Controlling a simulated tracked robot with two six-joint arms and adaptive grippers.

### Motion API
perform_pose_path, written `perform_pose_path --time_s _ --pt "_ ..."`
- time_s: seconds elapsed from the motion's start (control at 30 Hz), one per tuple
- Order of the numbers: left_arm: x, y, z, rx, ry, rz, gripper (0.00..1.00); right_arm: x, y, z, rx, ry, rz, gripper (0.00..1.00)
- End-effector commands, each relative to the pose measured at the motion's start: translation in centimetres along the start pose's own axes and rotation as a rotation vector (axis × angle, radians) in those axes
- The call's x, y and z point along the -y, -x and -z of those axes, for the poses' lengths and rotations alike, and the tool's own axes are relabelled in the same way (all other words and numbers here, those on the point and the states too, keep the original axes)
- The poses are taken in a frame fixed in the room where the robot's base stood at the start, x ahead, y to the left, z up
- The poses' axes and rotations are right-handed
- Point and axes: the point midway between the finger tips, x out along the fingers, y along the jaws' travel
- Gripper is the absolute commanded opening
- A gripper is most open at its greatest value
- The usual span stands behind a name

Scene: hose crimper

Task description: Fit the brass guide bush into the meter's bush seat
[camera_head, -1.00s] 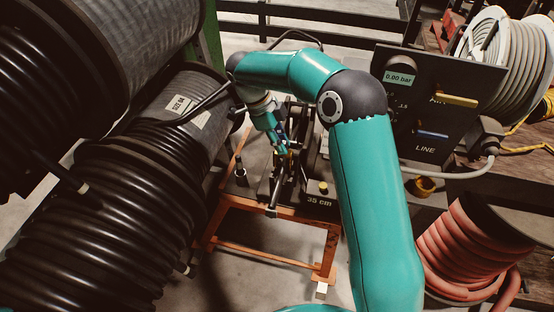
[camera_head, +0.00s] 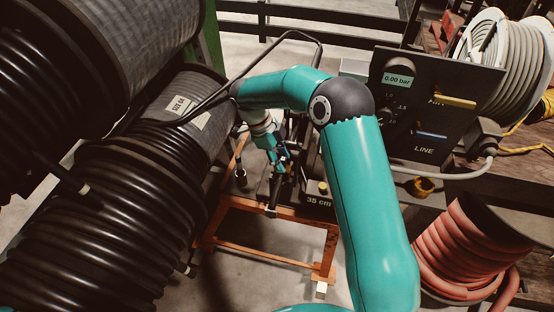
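The meter (camera_head: 318,201), a dark unit marked "35 cm", sits on the orange-framed stand in the middle of the view. A small yellow, brass-like part (camera_head: 323,187) shows on top of it; I cannot tell whether it is the guide bush. My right gripper (camera_head: 284,164) points down over the stand, left of and a little beyond the label. It is small and dark here, so I cannot see its opening or anything held in it. The bush seat cannot be made out. My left gripper is not in view.
Large black hose reels (camera_head: 110,225) fill the left side. A gauge panel (camera_head: 432,105) reading "0.00 bar" stands to the right, with a brass-coloured fitting (camera_head: 424,186) below it. A red hose reel (camera_head: 468,252) stands at lower right. Bare floor shows in front of the stand.

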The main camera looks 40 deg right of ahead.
Motion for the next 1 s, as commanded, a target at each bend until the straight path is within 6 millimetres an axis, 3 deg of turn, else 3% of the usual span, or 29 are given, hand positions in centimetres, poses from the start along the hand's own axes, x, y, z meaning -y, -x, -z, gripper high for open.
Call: perform_pose_path --time_s 0.27,0.43,0.8,1.0 --pt "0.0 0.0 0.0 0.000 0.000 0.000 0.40 0.0 0.1 0.0 0.000 0.001 0.001 0.43" --pt "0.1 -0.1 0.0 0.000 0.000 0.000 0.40 0.1 1.5 -0.1 0.002 -0.001 0.003 0.43" --pt "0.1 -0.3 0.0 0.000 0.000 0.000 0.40 0.0 8.6 -0.2 0.004 0.000 0.003 0.43" --pt "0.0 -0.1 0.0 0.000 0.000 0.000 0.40 0.0 11.3 -0.1 0.001 0.001 0.001 0.43"
